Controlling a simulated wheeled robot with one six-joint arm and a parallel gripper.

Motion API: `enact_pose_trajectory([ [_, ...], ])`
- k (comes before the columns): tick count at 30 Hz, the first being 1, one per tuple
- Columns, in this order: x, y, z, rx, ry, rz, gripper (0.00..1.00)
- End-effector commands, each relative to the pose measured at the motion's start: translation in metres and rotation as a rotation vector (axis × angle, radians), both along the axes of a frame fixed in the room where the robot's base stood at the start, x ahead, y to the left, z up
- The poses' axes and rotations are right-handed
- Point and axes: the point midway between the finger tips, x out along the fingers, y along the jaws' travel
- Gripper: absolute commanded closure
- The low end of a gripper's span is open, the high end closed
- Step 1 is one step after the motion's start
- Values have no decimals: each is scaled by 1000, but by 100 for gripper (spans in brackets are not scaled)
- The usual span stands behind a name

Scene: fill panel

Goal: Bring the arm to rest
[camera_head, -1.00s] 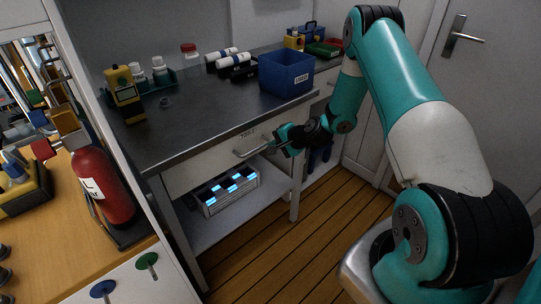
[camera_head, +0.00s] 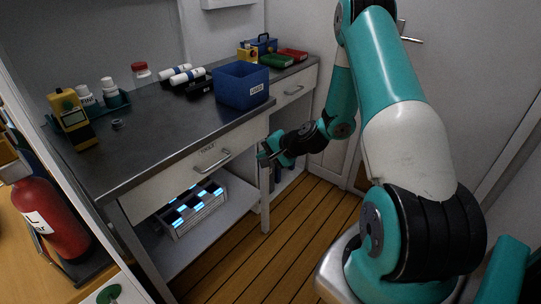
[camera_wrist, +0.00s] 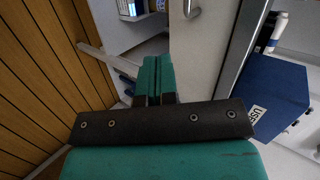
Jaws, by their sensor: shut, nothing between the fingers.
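My teal gripper (camera_head: 264,158) is at the front of the metal bench, just right of the drawer handle (camera_head: 212,162) and apart from it. In the wrist view its two fingers (camera_wrist: 158,75) lie side by side, shut, with nothing seen between them. My arm is bent, its upper part rising and the forearm reaching down toward the bench. The drawer (camera_head: 180,178) under the bench looks closed.
A blue labelled bin (camera_head: 241,84) stands on the bench near its front edge; it also shows in the wrist view (camera_wrist: 279,98). A lit grey crate (camera_head: 193,210) sits on the lower shelf. A red fire extinguisher (camera_head: 50,218) stands at left. Wooden floor (camera_head: 300,235) is clear.

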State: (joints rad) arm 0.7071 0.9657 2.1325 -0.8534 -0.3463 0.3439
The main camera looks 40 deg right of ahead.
Motion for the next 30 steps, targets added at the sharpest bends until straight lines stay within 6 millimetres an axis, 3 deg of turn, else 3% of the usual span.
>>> enact_pose_trajectory([
  [6, -16, -7, 13, 0, 1, 0, 100],
  [13, -18, -7, 14, 1, 1, 2, 100],
  [17, -15, 9, 31, -24, 0, 70, 100],
  [20, -13, 48, 65, -80, 0, 230, 100],
  [23, -22, 107, 113, -169, 0, 468, 100],
  [26, -49, 167, 159, -271, 4, 723, 100],
  [30, -108, 232, 213, -419, 3, 1051, 100],
])
